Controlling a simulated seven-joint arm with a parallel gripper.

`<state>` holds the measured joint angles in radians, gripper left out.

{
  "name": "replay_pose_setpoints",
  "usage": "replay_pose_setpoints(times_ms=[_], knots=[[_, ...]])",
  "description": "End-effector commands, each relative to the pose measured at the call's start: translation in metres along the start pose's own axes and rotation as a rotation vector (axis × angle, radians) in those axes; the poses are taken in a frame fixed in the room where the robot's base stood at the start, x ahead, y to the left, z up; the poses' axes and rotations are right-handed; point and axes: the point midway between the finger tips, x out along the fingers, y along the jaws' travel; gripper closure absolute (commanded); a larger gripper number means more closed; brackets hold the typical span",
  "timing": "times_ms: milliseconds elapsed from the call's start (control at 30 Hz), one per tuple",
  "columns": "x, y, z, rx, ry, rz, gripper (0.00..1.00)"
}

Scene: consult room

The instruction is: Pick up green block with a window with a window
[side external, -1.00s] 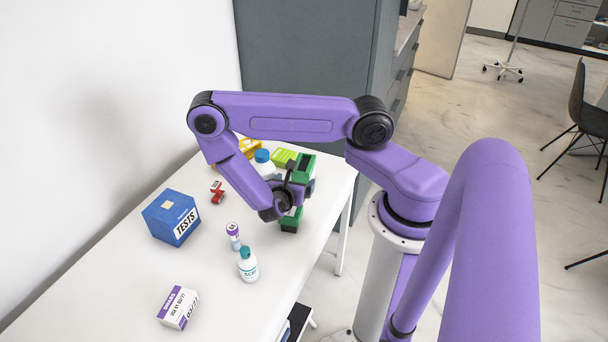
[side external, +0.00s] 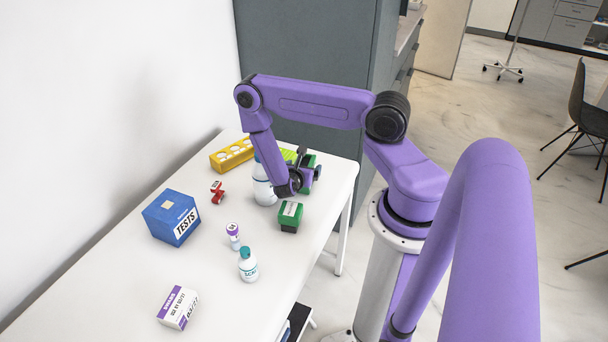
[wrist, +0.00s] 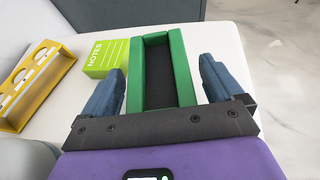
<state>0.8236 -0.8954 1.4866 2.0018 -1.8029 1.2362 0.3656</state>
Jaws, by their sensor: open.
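The green block with a window (wrist: 178,62) stands in front of my gripper in the wrist view, a green frame around a dark recess. In the side external view the green block (side external: 309,160) is partly hidden behind my gripper (side external: 308,178). In the wrist view my gripper (wrist: 161,85) is open, with one blue-grey finger on each side of the block's near end. The fingers look apart from its sides; I cannot tell how deep they reach.
A lime notes block (wrist: 104,58) is left of the green block, and a yellow rack (wrist: 35,80) lies farther left. A white bottle (side external: 262,188) and a green box with a white label (side external: 290,217) stand close to my gripper. The table's right edge is near.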

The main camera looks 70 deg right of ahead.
Motion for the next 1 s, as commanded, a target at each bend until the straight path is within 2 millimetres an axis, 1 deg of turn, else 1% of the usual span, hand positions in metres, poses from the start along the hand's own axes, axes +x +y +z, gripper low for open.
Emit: replay_pose_setpoints(times_ms=[100,267,300,367,400,467,500,533,567,833,1000], knots=[[0.005,0.000,0.000,0.000,0.000,0.000,0.06],[0.005,0.000,0.000,0.000,0.000,0.000,0.06],[0.005,0.000,0.000,0.000,0.000,0.000,0.10],[0.005,0.000,0.000,0.000,0.000,0.000,0.29],[0.005,0.000,0.000,0.000,0.000,0.000,0.42],[0.005,0.000,0.000,0.000,0.000,0.000,0.62],[0.005,0.000,0.000,0.000,0.000,0.000,0.75],[0.005,0.000,0.000,0.000,0.000,0.000,0.84],[0.005,0.000,0.001,0.000,-0.002,0.000,0.87],[0.004,0.000,0.002,0.001,-0.002,0.000,0.87],[-0.001,0.001,0.014,0.002,-0.003,0.001,0.87]])
